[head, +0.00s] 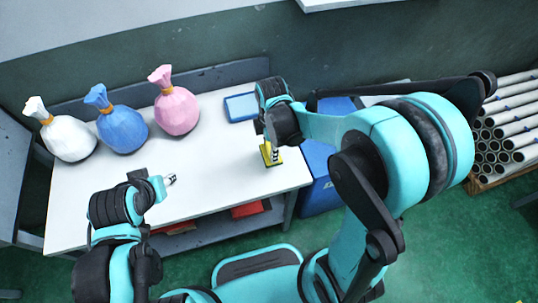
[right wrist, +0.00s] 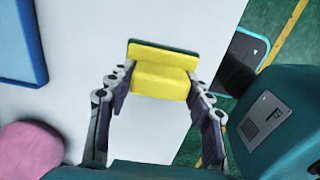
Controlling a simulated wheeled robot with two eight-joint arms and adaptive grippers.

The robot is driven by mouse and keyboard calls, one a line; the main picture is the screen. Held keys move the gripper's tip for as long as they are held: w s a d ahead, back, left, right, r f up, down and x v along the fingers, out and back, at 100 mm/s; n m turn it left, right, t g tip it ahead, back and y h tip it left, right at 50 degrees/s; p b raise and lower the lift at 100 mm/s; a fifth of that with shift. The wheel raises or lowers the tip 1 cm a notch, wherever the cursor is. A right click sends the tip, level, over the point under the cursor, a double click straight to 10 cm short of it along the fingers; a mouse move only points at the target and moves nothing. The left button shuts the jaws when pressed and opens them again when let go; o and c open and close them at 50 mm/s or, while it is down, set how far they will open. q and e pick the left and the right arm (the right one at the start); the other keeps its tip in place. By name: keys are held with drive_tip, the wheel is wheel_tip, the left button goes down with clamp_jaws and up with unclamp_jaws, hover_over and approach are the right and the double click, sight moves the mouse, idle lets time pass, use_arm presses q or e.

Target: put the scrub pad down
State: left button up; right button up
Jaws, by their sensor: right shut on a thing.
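The scrub pad (head: 266,157), a yellow sponge with a dark green face, is at the right end of the white table (head: 220,170). It also shows in the right wrist view (right wrist: 160,82), with its green side away from the palm. My right gripper (head: 272,148) is shut on the pad, one finger at each side, and points down over the table. I cannot tell whether the pad touches the tabletop. My left gripper (head: 171,180) is over the front left part of the table, apart from everything; its finger gap is too small to read.
White, blue and pink tied bags (head: 68,135) (head: 122,128) (head: 177,110) stand at the table's back left. A blue flat tray (head: 241,107) lies at the back. A blue bin (head: 318,180) is beside the right edge. Pipes (head: 510,125) are stacked far right. The table's middle is clear.

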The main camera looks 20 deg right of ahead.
sight(268, 153)
drive_tip(key=shift+w+a+f, duration=0.2)
drive_tip(key=shift+w+f, duration=0.25)
drive_tip(key=shift+w, duration=0.15)
wheel_tip(268, 153, down, 3)
drive_tip(key=shift+f+b, duration=0.15)
drive_tip(key=shift+b, duration=0.8)
drive_tip(key=shift+f, duration=0.3)
drive_tip(key=shift+f, duration=0.15)
drive_tip(key=o, duration=1.1)
